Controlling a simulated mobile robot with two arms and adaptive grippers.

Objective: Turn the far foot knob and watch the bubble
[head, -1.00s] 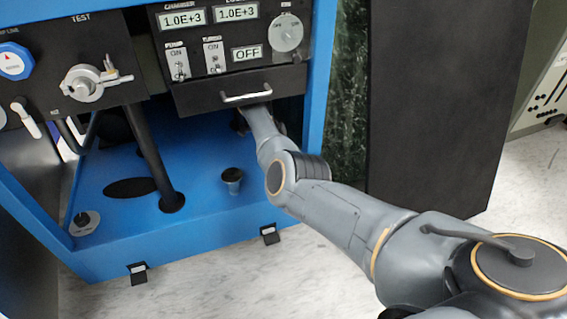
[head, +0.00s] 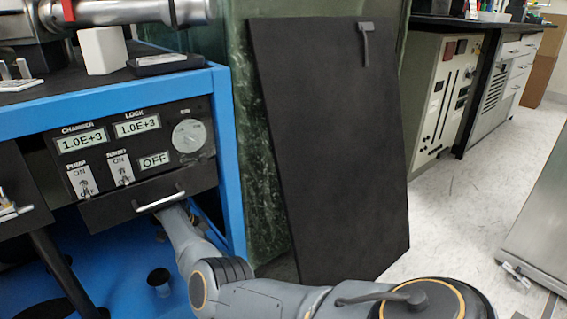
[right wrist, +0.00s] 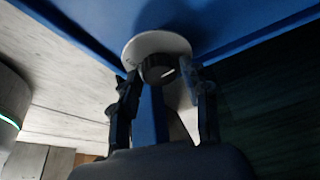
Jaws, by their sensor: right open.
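In the right wrist view a black foot knob (right wrist: 158,68) with a white pointer mark sits on a round white plate (right wrist: 146,43) in a corner of the blue frame. My right gripper (right wrist: 160,76) is open, with one finger on each side of the knob. I cannot tell whether the fingers touch it. In the head view my right arm reaches under the drawer into the blue cabinet (head: 235,165), and its gripper is hidden there. I cannot make out a bubble in either view. My left gripper is not in view.
The drawer (head: 150,198) with its handle hangs close above my right forearm. A panel (head: 138,150) carries the displays, switches and a round dial. A small cup-like part (head: 159,282) stands on the blue floor. A dark panel (head: 330,150) leans at the right.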

